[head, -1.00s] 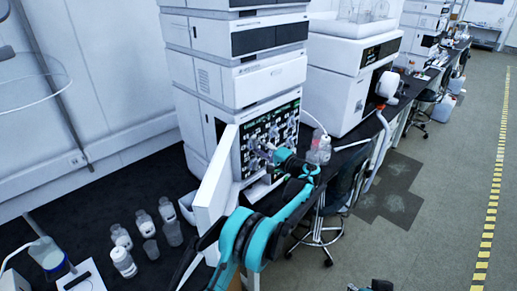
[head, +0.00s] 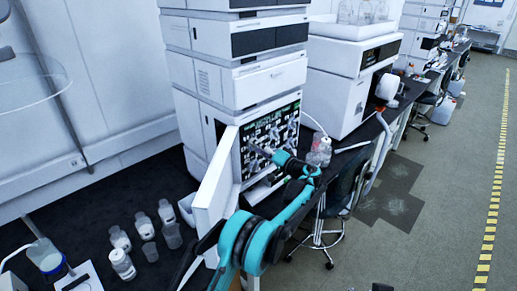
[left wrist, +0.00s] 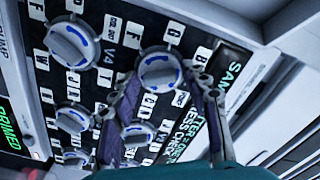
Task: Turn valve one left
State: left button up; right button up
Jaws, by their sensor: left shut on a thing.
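The valve panel (head: 285,122) is the dark front of the lower unit in the tall white stack, with several round white knobs. Another knob (left wrist: 72,45) near the label V4 is to the left, and one (left wrist: 137,133) sits below between the fingers. I cannot read which valve number the held knob has. My right gripper is not in view.
An open white door (head: 213,187) stands just left of the panel, close to my left arm. Several bottles (head: 122,263) stand on the dark bench at left. A clear bottle (head: 319,151) is right of the panel. A chair (head: 341,193) stands in front.

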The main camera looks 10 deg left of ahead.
pick_arm(q)
jog(key=shift+f, duration=0.1)
jog(key=o, duration=0.8)
jog(key=v, duration=1.2)
jog(key=shift+d+f, duration=0.1)
